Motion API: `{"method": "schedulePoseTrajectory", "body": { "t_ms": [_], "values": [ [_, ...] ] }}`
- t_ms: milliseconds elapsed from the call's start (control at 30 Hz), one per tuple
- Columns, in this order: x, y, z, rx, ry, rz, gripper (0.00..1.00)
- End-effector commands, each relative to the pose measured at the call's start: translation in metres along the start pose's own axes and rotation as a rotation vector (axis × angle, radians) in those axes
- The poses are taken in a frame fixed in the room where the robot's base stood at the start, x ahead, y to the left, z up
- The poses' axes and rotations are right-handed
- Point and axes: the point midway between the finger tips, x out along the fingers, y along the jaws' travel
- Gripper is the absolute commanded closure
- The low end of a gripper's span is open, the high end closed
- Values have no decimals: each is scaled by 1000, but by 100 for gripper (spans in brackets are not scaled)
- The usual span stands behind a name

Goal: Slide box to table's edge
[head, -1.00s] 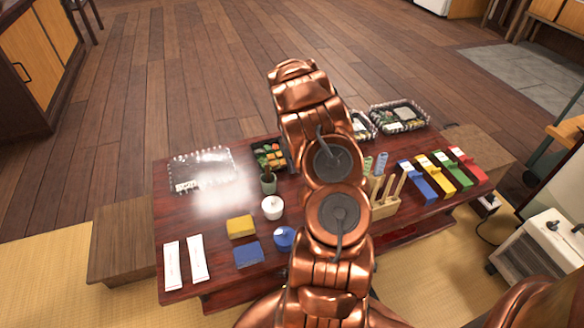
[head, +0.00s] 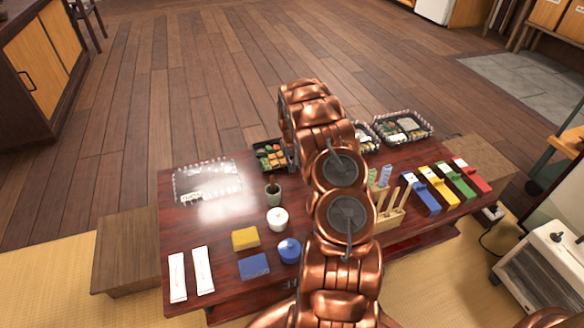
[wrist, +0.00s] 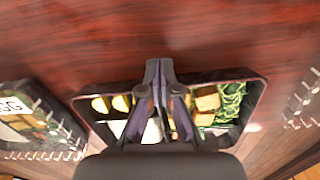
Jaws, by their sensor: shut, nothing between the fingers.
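An open black box (head: 291,166) of colourful food sits at the table's far edge, partly hidden behind my arm in the head view. It appears to reach slightly past that edge. In the wrist view the box (wrist: 253,98) holds yellow, white, brown and green food in compartments. My gripper (wrist: 158,68) is shut and empty. Its fingers cross over the box in the wrist view, with the tips at its upper long wall; whether they touch it I cannot tell. The gripper is hidden by my arm in the head view. The dark red table (head: 222,222) carries everything.
A clear-lidded box (head: 208,182) lies left, and lidded food boxes (head: 403,128) lie right. A labelled one (wrist: 35,118) is close beside the black box in the wrist view. A small dark pot (head: 272,194) and white jar (head: 278,219) stand nearer. Open floor lies beyond.

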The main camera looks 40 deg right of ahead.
Motion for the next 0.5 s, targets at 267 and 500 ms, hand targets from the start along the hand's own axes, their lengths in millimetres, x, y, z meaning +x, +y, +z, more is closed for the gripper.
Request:
{"method": "schedulePoseTrajectory", "body": {
  "t_ms": [267, 500],
  "values": [
    [0, 0, 2, 0, -2, 0, 100],
    [-3, -1, 15, 2, 0, 1, 100]
  ]
}}
